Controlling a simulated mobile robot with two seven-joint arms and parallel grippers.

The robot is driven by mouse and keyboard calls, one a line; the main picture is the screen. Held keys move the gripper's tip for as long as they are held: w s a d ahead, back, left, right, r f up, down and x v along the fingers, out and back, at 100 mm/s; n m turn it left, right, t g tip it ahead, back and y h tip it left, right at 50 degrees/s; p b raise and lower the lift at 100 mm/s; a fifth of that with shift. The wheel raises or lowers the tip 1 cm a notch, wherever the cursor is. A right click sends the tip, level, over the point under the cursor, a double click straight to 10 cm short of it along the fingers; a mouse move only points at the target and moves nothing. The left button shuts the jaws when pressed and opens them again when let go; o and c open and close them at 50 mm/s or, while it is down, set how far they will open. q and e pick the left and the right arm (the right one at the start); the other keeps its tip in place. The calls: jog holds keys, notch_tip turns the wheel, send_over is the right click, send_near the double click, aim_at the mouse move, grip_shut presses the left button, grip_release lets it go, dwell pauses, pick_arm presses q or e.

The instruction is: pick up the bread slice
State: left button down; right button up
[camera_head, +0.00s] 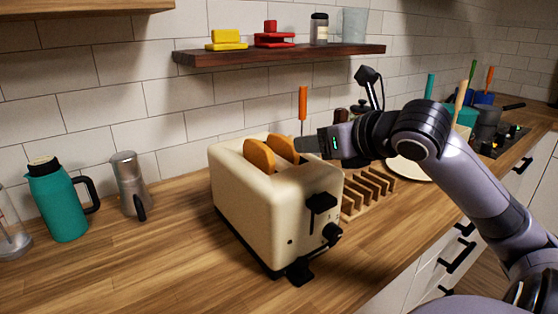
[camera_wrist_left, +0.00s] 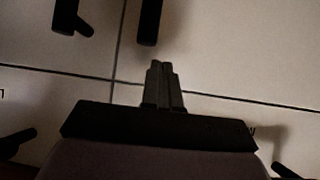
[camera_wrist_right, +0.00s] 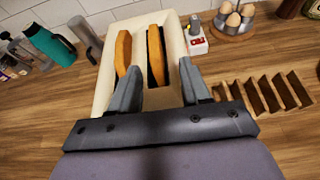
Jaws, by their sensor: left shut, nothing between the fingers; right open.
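A cream toaster (camera_head: 262,205) stands on the wooden counter with two toasted bread slices, a left slice (camera_head: 258,157) and a right slice (camera_head: 282,147), standing up from its slots. Both also show in the right wrist view, left (camera_wrist_right: 124,50) and right (camera_wrist_right: 156,54). My right gripper (camera_head: 305,144) is open beside the right slice, at the toaster's top. In the right wrist view its fingers (camera_wrist_right: 160,84) are spread, with the right slice between them in the picture; I cannot tell whether they surround it. My left gripper (camera_wrist_left: 162,82) is shut and empty, in front of pale cabinet fronts.
A wooden slotted rack (camera_head: 368,190) stands right of the toaster. A teal jug (camera_head: 66,207) and a moka pot (camera_head: 130,184) stand at the left. An egg holder (camera_wrist_right: 232,25) shows behind the rack. A shelf (camera_head: 280,52) hangs above. The front left counter is clear.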

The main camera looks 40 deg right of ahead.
jog(key=shift+a+p+x, duration=0.2)
jog(key=shift+p+x, duration=0.05)
jog(key=shift+x, duration=1.2)
jog(key=shift+a+p+x, duration=0.2)
jog(key=shift+a+x, duration=0.05)
jog(key=shift+x, duration=1.2)
jog(key=shift+f, duration=0.1)
grip_shut()
